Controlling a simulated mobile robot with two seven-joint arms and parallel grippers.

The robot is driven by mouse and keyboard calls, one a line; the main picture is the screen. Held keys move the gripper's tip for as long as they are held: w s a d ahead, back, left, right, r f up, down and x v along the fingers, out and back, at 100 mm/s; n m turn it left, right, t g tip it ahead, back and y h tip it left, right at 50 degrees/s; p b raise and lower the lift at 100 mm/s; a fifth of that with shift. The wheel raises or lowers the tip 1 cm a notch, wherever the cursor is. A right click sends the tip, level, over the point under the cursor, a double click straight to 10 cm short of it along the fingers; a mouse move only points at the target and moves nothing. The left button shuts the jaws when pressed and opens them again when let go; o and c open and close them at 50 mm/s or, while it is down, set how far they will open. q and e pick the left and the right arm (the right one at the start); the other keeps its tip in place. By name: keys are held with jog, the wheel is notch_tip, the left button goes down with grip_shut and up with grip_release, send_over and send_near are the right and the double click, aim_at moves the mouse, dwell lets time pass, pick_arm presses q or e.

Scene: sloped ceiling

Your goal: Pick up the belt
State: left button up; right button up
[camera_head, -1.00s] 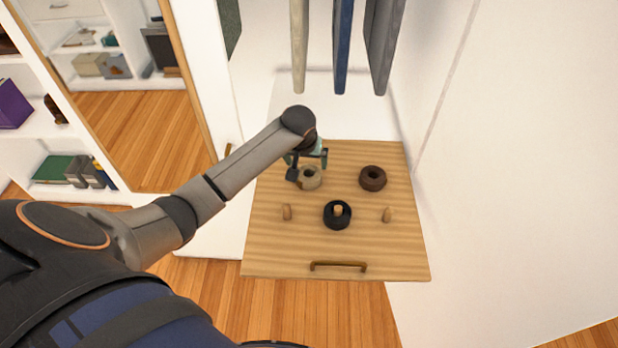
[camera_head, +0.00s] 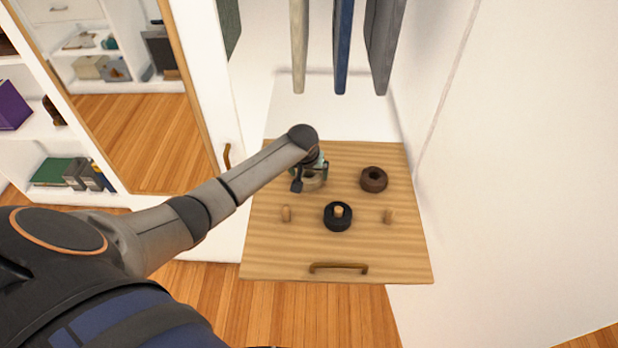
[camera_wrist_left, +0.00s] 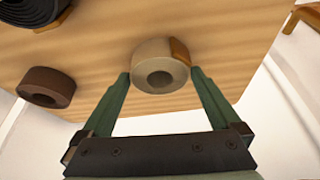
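A beige rolled belt (camera_head: 312,181) lies on the wooden drawer at the back left and is partly hidden by my left gripper. A dark brown rolled belt (camera_head: 374,179) lies to its right. My left gripper (camera_head: 311,177) is at the beige belt. In the left wrist view, its green fingers (camera_wrist_left: 160,76) are open, one on each side of the beige belt (camera_wrist_left: 146,74). Contact cannot be told. The brown belt (camera_wrist_left: 46,84) and black belt (camera_wrist_left: 27,12) also show there. My right gripper is not in view.
A white wall (camera_head: 520,190) stands at right, a mirrored door at left.

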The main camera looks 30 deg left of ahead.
pick_arm(q)
jog(key=c, duration=1.1)
jog(key=shift+r, duration=0.1)
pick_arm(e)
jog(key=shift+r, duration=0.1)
